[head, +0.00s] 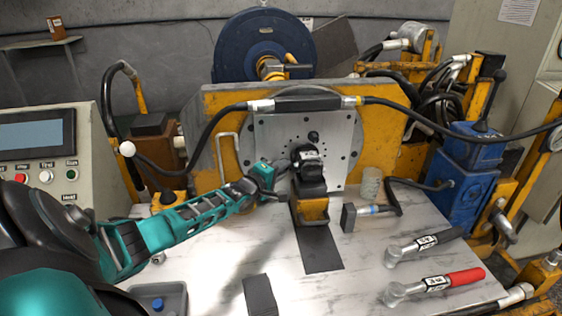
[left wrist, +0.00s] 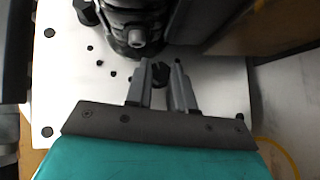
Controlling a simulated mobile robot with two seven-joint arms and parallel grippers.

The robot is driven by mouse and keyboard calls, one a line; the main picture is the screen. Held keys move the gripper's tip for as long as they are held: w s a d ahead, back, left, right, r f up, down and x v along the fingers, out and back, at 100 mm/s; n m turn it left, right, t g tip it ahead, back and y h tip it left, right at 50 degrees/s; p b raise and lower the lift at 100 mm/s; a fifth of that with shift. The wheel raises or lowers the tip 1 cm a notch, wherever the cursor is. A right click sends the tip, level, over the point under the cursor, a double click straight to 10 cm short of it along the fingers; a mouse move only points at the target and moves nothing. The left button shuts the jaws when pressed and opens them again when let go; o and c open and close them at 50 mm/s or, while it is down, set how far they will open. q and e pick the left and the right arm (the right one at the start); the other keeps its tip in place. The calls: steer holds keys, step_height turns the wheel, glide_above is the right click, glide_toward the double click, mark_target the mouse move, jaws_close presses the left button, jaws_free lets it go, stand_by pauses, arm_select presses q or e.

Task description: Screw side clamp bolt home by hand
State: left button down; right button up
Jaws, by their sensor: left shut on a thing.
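A dark hydraulic motor (head: 308,168) sits against the drilled grey mounting plate (head: 335,135), above a yellow support (head: 314,210). In the left wrist view the motor (left wrist: 135,22) fills the top, with the pale plate (left wrist: 75,90) behind it. My left gripper (head: 280,180) is at the motor's left side. In the left wrist view its fingers (left wrist: 163,78) are shut on a small dark bolt head (left wrist: 161,72), just beside the motor body. The bolt's shank is hidden, so I cannot tell how deep it sits. My right gripper is not in view.
Two torque tools, one black-handled (head: 425,243) and one red-handled (head: 435,286), lie on the right of the marble-look table (head: 345,290). A grey cup (head: 370,183) and a hammer-like tool (head: 362,214) are nearer the motor. A black hose (head: 215,120) arches above it.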

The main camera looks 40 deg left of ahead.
arm_select(q)
steer(key=shift+m+g+p, duration=0.4)
steer(key=shift+g+p, duration=0.1)
steer(key=shift+p, duration=0.25)
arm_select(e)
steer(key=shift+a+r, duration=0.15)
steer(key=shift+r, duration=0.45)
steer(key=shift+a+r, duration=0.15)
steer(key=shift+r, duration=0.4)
arm_select(q)
steer(key=c, duration=1)
jaws_free()
steer(key=shift+r, duration=0.1)
steer(key=shift+o, duration=0.2)
steer(key=p+v, duration=0.3)
steer(key=v, duration=1)
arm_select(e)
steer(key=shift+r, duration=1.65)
